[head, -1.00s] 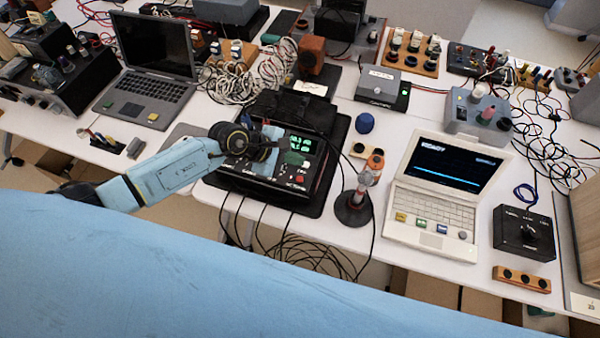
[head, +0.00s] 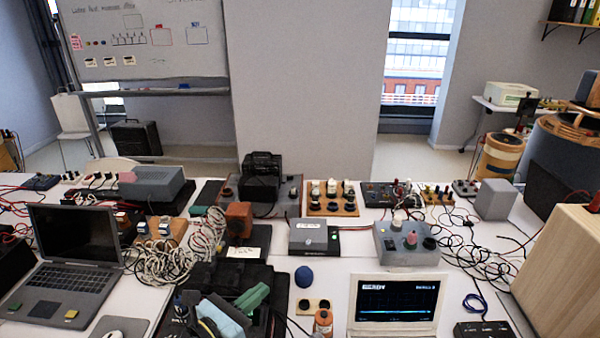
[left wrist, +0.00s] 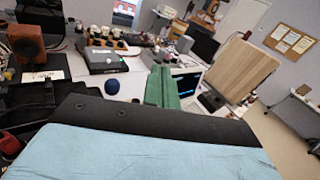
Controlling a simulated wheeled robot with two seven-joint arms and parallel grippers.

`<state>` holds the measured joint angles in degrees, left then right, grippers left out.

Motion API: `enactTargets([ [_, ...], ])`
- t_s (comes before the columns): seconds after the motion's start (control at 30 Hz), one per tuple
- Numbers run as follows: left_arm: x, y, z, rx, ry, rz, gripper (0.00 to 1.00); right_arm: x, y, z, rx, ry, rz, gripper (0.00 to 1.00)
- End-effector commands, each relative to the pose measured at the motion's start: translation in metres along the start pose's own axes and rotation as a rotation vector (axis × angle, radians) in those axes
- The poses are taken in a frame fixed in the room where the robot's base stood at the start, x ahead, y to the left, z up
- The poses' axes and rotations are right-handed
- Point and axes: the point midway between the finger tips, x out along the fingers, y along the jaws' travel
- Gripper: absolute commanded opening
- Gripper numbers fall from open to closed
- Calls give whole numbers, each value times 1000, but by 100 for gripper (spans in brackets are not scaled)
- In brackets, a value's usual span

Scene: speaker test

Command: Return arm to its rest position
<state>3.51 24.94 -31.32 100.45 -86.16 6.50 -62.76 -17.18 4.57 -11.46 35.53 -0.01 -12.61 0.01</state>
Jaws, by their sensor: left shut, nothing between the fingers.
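My left gripper (head: 252,298) shows at the bottom of the head view, with green fingers shut and nothing between them. Its light-blue arm link (head: 222,316) comes up from the bottom edge. In the left wrist view the green fingers (left wrist: 161,88) are together and point away over the bench. My right gripper is not in view.
A grey laptop (head: 78,235) stands at left and a white laptop (head: 392,302) at lower right. A whiteboard (head: 150,45) stands behind.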

Motion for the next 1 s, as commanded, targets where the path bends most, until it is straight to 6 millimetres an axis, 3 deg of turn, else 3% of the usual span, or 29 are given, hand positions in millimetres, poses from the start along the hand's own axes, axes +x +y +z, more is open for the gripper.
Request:
enactTargets([
  [0.1, -23, 20, 35, -465, -202, 211, 0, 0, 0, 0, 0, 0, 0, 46],
  [0.2, -53, 45, 42, -853, -350, 391, 0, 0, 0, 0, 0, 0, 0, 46],
  [0.27, -75, 58, 38, -1084, -431, 503, 0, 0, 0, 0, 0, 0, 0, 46],
  [0.4, -131, 72, 7, -1598, -598, 781, 0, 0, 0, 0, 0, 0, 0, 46],
  [0.6, -198, 46, -46, -2152, -753, 1170, 0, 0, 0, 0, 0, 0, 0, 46],
  [0.9, -256, -17, -81, -2546, -830, 1613, 0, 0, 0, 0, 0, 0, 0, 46],
  [0.93, -261, -24, -83, 2528, 816, -1626, 0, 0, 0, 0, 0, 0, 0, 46],
  [1.0, -272, -40, -86, 2425, 770, -1620, 0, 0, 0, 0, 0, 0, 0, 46],
])
